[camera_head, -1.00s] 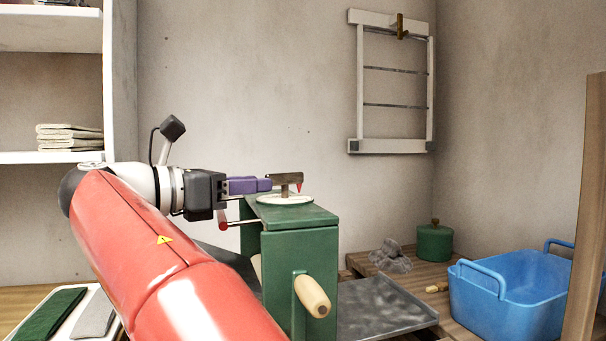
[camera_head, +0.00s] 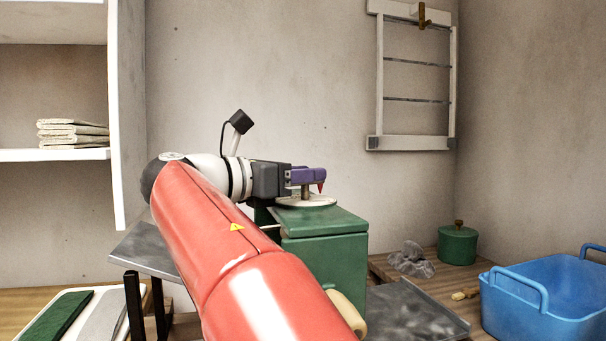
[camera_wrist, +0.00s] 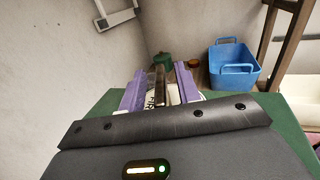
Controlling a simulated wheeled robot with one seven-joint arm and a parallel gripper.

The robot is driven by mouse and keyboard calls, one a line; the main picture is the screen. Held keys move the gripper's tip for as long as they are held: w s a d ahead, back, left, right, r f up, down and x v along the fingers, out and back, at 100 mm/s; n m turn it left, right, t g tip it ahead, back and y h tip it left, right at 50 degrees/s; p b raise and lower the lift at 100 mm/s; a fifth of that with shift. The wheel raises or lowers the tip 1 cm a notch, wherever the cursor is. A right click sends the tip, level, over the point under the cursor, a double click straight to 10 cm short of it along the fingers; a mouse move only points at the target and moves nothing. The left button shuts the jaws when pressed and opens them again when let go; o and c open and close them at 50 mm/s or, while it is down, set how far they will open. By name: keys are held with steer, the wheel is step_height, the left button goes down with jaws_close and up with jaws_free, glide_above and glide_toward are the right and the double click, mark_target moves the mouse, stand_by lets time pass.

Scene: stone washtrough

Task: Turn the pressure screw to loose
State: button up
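The green wringer (camera_head: 325,250) stands in the middle of the head view, partly behind my red arm. On its top lies a white dial (camera_head: 322,201) with the pressure screw (camera_head: 305,191), a brown post with a crossbar and a red pointer (camera_head: 321,187). My gripper (camera_head: 314,174) is level over the dial, at the crossbar, which its purple fingers mostly hide in the head view. In the wrist view my gripper (camera_wrist: 160,88) has its fingers apart, with the dark crossbar (camera_wrist: 158,85) between them and gaps showing at the sides. The dial's markings are only partly visible.
A blue tub (camera_head: 545,296), a green lidded pot (camera_head: 458,244) and a grey cloth (camera_head: 411,260) are on the wooden bench at right. A grey metal tray (camera_head: 420,318) juts from the wringer. A white shelf unit (camera_head: 118,120) stands at left.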

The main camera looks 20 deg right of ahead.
jaws_close()
steer(key=shift+w+m+g, duration=0.1)
steer(key=shift+m+g, duration=0.2)
steer(key=shift+g, duration=0.2)
steer(key=shift+w+m+g+h, duration=0.1)
steer(key=shift+m+g+h, duration=0.2)
steer(key=shift+m+g, duration=1.55)
steer(key=shift+g, duration=0.75)
steer(key=shift+m+g, duration=0.85)
steer(key=shift+g, duration=1.05)
